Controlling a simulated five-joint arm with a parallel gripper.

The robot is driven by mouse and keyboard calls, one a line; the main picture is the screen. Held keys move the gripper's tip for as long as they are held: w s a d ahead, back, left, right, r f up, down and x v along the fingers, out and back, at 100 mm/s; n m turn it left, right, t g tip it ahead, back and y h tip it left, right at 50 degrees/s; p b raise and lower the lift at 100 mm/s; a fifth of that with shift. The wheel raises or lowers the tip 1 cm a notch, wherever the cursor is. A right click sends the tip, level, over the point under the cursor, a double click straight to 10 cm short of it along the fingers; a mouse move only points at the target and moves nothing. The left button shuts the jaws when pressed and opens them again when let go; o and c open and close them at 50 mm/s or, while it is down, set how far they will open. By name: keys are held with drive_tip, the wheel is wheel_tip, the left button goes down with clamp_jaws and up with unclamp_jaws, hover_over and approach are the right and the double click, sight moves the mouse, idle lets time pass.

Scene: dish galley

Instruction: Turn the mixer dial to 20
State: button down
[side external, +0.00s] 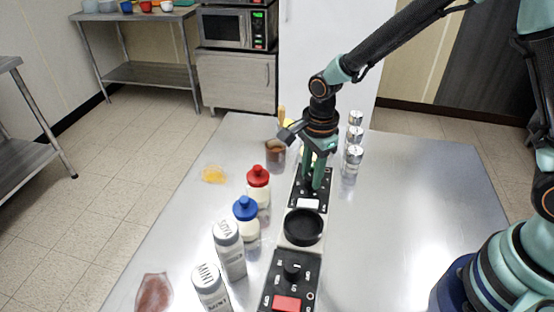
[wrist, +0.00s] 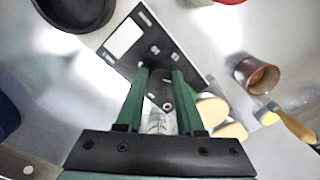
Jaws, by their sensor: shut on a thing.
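My gripper (side external: 312,187) points down over the far black control panel (side external: 323,199), its green fingers shut on the dial there. The fingers hide almost all of that dial, so I cannot read its setting. In the wrist view the fingertips (wrist: 161,71) are at the middle of the same panel, which has pale marks and a white rectangle (wrist: 123,40). A second black panel at the near end carries a black dial (side external: 292,270) and a red button (side external: 287,303). A round black dish (side external: 303,227) sits between the panels.
Red-capped (side external: 258,186) and blue-capped (side external: 246,218) bottles and two grey shakers (side external: 229,249) stand left of the panels. The table's right side is clear.

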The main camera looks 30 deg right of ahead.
drive_tip(key=shift+a, duration=0.2)
idle(0.3)
drive_tip(key=c, duration=0.5)
unclamp_jaws()
drive_tip(key=shift+d, duration=0.1)
drive_tip(key=shift+r, duration=0.35)
drive_tip(key=r, duration=1.1)
drive_tip(key=shift+s+r, duration=0.15)
drive_tip(key=shift+s, duration=0.15)
